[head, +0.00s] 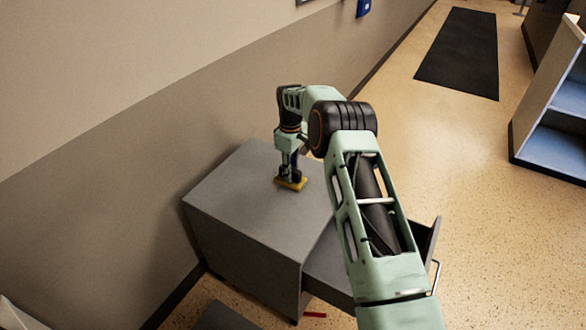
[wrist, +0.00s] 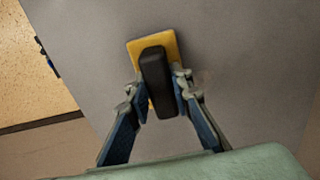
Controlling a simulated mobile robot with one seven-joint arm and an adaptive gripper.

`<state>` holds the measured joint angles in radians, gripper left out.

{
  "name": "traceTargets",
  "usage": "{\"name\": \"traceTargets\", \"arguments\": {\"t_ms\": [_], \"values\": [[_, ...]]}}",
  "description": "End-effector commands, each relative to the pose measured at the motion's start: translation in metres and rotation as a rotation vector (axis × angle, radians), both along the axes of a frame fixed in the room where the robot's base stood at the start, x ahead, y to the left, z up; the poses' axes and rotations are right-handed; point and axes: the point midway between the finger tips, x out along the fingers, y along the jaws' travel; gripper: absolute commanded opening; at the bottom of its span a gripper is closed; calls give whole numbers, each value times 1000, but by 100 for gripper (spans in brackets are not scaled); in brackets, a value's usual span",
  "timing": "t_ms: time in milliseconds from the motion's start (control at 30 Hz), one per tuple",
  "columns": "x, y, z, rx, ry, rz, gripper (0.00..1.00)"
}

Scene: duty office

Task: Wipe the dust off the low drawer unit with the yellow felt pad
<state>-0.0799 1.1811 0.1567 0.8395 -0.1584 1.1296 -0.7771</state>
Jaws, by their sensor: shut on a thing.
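The low drawer unit (head: 236,203) is grey and stands against the wall, with an open drawer (head: 328,262) on its right side, partly hidden by my arm. The yellow felt pad (head: 291,184) is on the unit's top, towards the far end. In the wrist view the yellow felt pad (wrist: 171,44) has a dark block-shaped handle (wrist: 156,80). My gripper (wrist: 158,92) is shut on this handle, a finger on each side. In the head view my gripper (head: 291,174) points down over the top. A faint brownish smudge (wrist: 203,78) shows on the grey surface right of the pad; I cannot tell whether it is dust.
The wall (head: 110,150) runs close along the unit's left side. A shelf unit (head: 555,110) stands at the right and a dark mat (head: 460,50) lies on the floor behind. A small red thing (head: 315,315) lies on the floor near the unit. The floor between is clear.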

Motion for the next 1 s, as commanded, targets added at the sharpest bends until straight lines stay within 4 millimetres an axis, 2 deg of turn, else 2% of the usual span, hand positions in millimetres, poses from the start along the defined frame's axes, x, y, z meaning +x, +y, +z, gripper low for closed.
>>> {"name": "traceTargets", "arguments": {"t_ms": [400,667,1000], "values": [[-26,17,-2,-1,1,2,0],[-34,23,-3,-1,3,1,0],[-58,38,-2,0,5,1,0]]}}
